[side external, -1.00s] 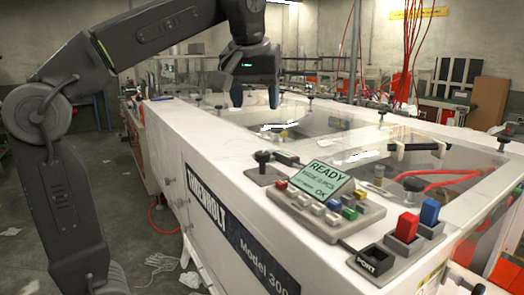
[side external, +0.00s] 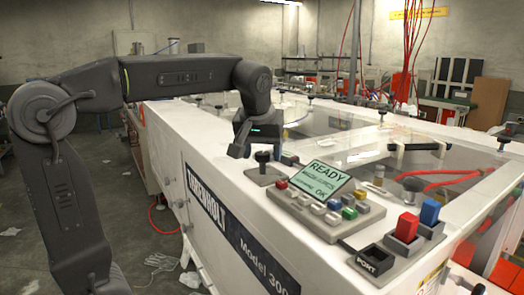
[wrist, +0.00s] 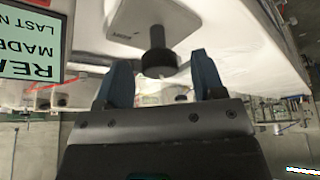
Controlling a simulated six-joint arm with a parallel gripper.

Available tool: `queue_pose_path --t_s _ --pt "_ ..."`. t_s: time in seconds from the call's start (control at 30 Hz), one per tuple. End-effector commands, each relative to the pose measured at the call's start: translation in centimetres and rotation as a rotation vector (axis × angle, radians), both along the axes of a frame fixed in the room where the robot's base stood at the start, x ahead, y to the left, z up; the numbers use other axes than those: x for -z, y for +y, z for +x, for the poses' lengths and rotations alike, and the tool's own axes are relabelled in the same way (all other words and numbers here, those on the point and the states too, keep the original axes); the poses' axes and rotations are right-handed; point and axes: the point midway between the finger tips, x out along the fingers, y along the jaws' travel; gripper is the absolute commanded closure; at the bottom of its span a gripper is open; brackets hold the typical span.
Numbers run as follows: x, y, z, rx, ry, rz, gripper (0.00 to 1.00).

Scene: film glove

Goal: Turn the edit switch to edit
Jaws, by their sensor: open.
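The edit switch appears to be the black knob (side external: 263,157) on a small grey plate, left of the lit display, on the white machine top. In the wrist view the black knob (wrist: 158,58) stands just beyond and between my fingertips. My gripper (side external: 240,150) is just left of the knob in the side view, at about its height and apart from it. In the wrist view my gripper (wrist: 158,75) has its two blue-grey fingers spread open with nothing between them. The small label on the knob's plate is too small to read.
A black PORT box (side external: 372,260) and red (side external: 407,226) and blue (side external: 430,211) blocks in grey holders stand to the right. Clear covers lie behind.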

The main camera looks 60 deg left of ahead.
Motion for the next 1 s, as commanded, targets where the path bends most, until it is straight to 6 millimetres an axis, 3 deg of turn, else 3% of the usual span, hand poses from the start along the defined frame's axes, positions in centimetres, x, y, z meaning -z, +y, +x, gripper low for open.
queue_pose_path --t_s 0.27,0.77,1.0 --pt "0.12 0.04 0.03 0.0 0.0 0.0 0.38" --pt "0.08 0.02 0.02 0.0 0.0 0.0 0.86" --pt "0.08 0.03 0.0 0.022 0.0 -0.001 0.86"
